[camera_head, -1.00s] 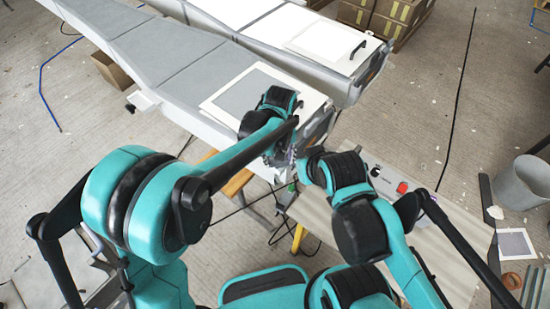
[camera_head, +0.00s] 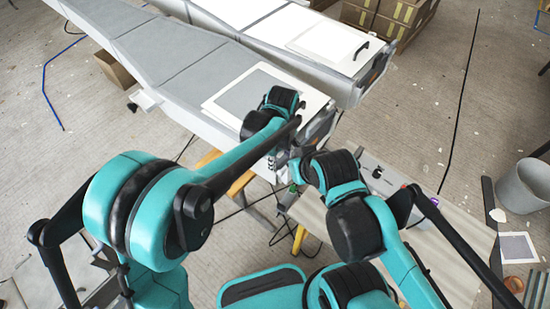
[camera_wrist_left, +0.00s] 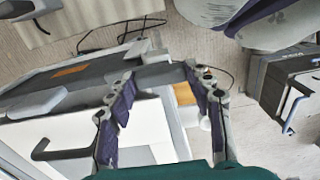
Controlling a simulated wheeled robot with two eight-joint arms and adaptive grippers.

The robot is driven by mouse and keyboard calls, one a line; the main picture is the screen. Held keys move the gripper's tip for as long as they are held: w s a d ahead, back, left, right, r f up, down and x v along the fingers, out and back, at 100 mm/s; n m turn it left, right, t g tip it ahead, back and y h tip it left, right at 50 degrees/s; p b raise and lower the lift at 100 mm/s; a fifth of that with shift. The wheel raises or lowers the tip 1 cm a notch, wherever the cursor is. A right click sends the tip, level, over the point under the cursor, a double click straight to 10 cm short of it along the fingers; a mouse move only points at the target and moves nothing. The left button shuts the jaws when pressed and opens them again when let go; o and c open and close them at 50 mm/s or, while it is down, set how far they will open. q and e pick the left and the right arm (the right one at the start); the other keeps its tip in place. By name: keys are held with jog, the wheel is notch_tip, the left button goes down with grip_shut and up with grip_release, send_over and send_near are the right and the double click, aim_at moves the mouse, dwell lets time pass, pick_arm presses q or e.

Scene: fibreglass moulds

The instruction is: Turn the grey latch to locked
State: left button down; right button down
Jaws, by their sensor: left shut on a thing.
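The grey latch (camera_wrist_left: 158,76) shows in the left wrist view as a short grey bar across the edge of the grey mould frame (camera_wrist_left: 75,80). My left gripper (camera_wrist_left: 160,72) has its two purple-padded fingers on either side of this bar, shut on it. In the head view my left gripper (camera_head: 277,160) is at the near end of the front mould (camera_head: 215,112), mostly hidden by my own arm, and the latch cannot be made out.
A second mould (camera_head: 290,30) with a black handle (camera_head: 361,50) lies behind the front one. A bench (camera_head: 440,250) with a control box (camera_head: 385,175) stands to the right. A grey bin (camera_head: 523,187) stands at far right. Cables lie on the floor below the mould end.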

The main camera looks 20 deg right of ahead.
aim_at(280, 161)
dwell(0.4)
pick_arm(q)
jog(key=c, duration=0.6)
grip_release()
jog(key=shift+c, duration=0.2)
notch_tip(280, 161, up, 12)
